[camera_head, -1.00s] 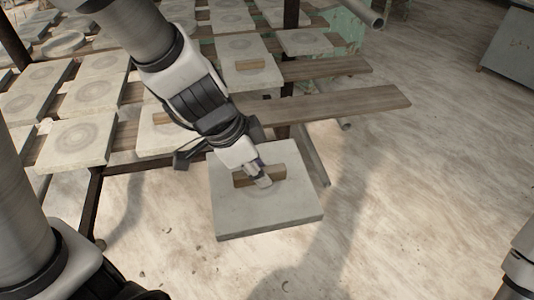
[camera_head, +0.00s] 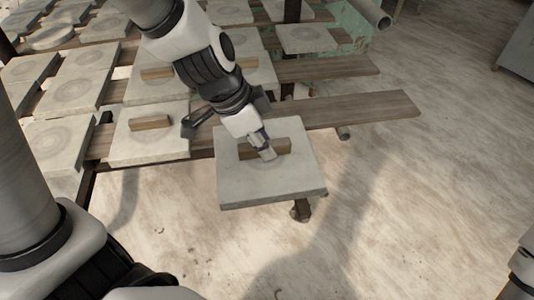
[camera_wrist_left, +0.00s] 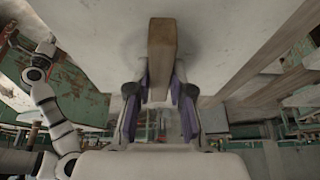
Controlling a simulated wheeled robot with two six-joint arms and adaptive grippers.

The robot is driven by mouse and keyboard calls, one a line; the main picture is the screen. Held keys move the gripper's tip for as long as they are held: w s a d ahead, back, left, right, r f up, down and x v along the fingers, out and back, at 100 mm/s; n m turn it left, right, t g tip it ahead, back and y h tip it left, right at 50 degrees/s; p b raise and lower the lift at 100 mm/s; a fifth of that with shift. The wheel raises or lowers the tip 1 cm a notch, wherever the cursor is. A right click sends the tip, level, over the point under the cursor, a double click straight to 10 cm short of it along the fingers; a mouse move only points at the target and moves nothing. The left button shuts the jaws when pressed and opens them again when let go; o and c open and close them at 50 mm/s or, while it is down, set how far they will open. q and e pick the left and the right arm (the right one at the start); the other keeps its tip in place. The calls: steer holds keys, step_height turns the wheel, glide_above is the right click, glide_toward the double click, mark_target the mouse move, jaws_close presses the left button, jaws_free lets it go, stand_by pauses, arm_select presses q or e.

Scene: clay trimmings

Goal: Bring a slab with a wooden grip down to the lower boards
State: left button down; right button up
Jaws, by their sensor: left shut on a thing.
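My left gripper (camera_head: 266,152) is shut on the wooden grip (camera_head: 284,147) of a square grey slab (camera_head: 262,188). The slab hangs about level in front of the boards' near edge. In the left wrist view, the fingers (camera_wrist_left: 160,95) close on the wooden grip (camera_wrist_left: 162,48) from both sides, with the slab (camera_wrist_left: 215,25) behind it. Wooden boards (camera_head: 365,108) run out to the right behind the slab. Another slab (camera_head: 118,145) with a wooden grip (camera_head: 150,122) rests on the boards to the left. My right gripper is not clearly visible.
Several more slabs (camera_head: 75,90) lie on the rack's boards at left and back. The right ends of the boards are bare. A green panel (camera_head: 355,25) and a pipe (camera_head: 372,12) stand behind. The pale floor (camera_head: 440,200) at right is open.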

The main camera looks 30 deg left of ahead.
arm_select(q)
steer(key=shift+w+a+f+p, duration=0.1)
steer(key=shift+w+a+p, duration=0.1)
steer(key=shift+w+a, duration=0.35)
steer(key=shift+w+a+f+p, duration=0.1)
steer(key=shift+w+a+p, duration=0.1)
steer(key=shift+w, duration=0.5)
steer(key=w+a+p, duration=0.3)
steer(key=w, duration=0.1)
steer(key=w+a+f+p, duration=0.1)
steer(key=w+a+p, duration=0.2)
steer(key=w+a, duration=0.1)
steer(key=w+a+f+p, duration=0.1)
steer(key=w+a+p, duration=0.2)
steer(key=w, duration=0.1)
steer(key=shift+a, duration=0.25)
steer(key=shift+w+a+f+b, duration=0.1)
steer(key=shift+f+b, duration=0.35)
steer(key=shift+f, duration=0.05)
steer(key=shift+w+a+f+b, duration=0.1)
steer(key=shift+f+b, duration=0.35)
steer(key=shift+f, duration=0.05)
steer(key=shift+f+b, duration=0.8)
steer(key=shift+b, duration=0.05)
steer(key=shift+f+b, duration=0.35)
steer(key=shift+b, duration=0.05)
steer(key=c, duration=1)
jaws_free()
steer(key=shift+o, duration=0.2)
